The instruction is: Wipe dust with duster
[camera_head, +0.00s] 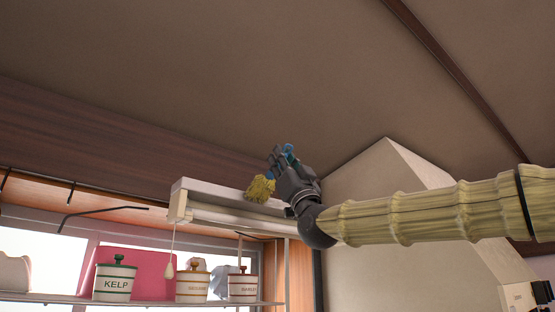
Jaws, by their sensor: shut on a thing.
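My gripper (284,168) is a dark hand-like gripper, raised in front of the upper wall and the right end of a long white fixture. It is shut on the duster. The duster has a yellow fluffy head (260,189) that hangs to the left of the gripper, in front of or against the white fixture (212,190); I cannot tell whether they touch. Blue parts (289,151) show at the fingers and look like the duster's handle. Most of the handle is hidden by the fingers. I cannot make out any dust.
A pull cord with a knob (169,270) hangs below the fixture. A pale hood (385,195) stands behind my arm. The space above is open.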

